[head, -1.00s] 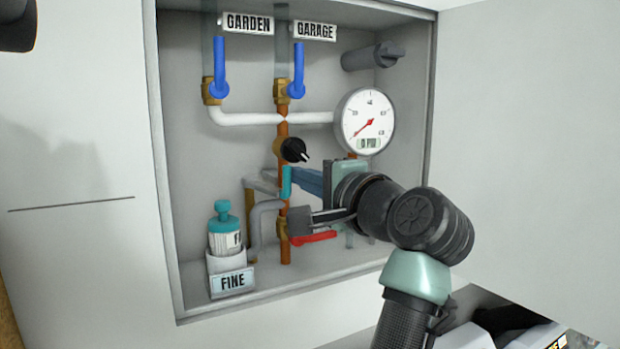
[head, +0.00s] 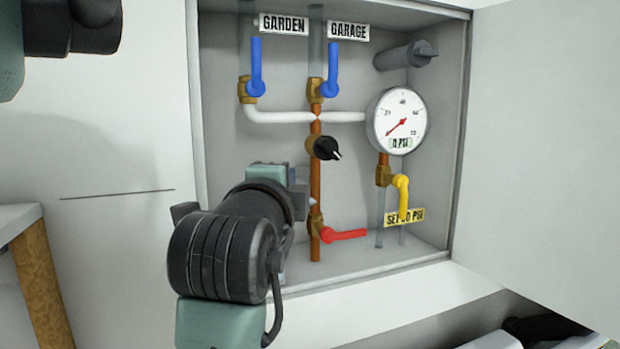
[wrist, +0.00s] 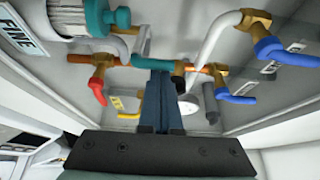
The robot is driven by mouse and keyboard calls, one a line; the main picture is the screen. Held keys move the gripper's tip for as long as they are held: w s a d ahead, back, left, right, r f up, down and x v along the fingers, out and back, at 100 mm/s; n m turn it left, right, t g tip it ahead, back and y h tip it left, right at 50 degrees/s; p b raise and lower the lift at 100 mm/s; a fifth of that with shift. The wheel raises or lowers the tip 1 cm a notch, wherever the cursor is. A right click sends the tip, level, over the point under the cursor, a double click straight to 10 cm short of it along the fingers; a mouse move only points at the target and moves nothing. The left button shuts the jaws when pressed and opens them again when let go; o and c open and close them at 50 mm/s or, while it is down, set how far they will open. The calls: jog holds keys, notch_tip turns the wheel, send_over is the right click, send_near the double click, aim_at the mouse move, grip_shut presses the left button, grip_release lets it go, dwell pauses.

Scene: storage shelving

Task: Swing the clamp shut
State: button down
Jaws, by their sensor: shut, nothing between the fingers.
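A small teal piece (wrist: 180,76), which may be the clamp, sits at the copper pipe (wrist: 200,68) in the wrist view. I cannot tell whether it is open or closed. My gripper (wrist: 155,73) is shut and empty, its blue fingers together. Its tips are close to the pipe and teal piece; I cannot tell whether they touch. In the head view my wrist hides the fingertips, the teal piece and the lower left of the cabinet.
The gauge (head: 399,118), black knob (head: 324,147), red lever (head: 344,235) and yellow lever (head: 402,194) are to the right of my wrist. Blue levers (head: 256,70) hang above. The open door (head: 545,150) bounds the right.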

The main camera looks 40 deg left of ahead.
jog(key=s+a+m+t+h+b, duration=0.1)
jog(key=s+a+m+h+b, duration=0.1)
jog(key=s+a+h, duration=0.1)
jog(key=shift+s+a+t, duration=0.35)
jog(key=shift+a+t, duration=0.05)
jog(key=shift+a, duration=0.5)
jog(key=shift+s, duration=0.1)
jog(key=b+v, duration=0.4)
jog(key=v, duration=0.3)
jog(key=shift+d, duration=0.2)
